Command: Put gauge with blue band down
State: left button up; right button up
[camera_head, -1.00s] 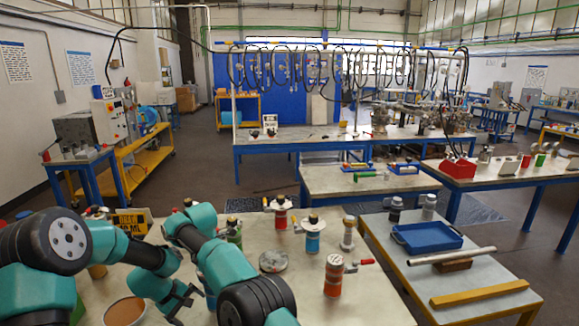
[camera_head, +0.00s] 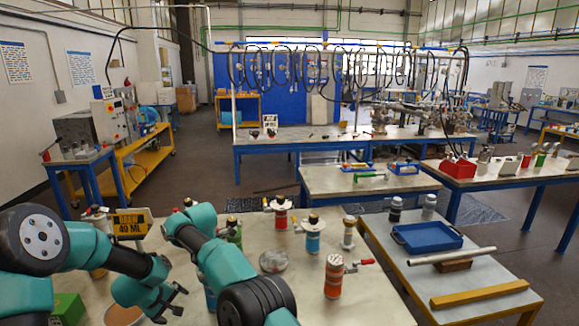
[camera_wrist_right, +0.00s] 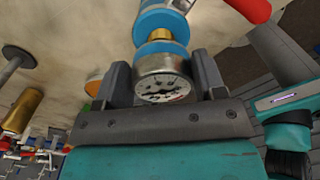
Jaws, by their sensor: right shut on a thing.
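In the right wrist view, the gauge with blue band (camera_wrist_right: 163,86) is between the jaws of my right gripper (camera_wrist_right: 165,78), which is shut on it. Its round dial faces the camera. A blue band (camera_wrist_right: 160,48) sits above the dial, with a brass neck and another blue part (camera_wrist_right: 158,20) beyond. I cannot tell whether that part belongs to the gauge or touches it. In the head view, my right gripper is hidden behind my own arm, and a bit of blue (camera_head: 210,298) shows beside that arm. My left gripper (camera_head: 176,301) is open and empty over the near left of the bench.
A yellow DRAW 40 ML sign (camera_head: 131,223) stands behind my left arm. Bare bench shows front right.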

pick_arm(q)
jog(key=shift+a+r, duration=0.1)
jog(key=shift+r, duration=0.3)
pick_arm(e)
jog(key=shift+d, duration=0.1)
dwell(0.3)
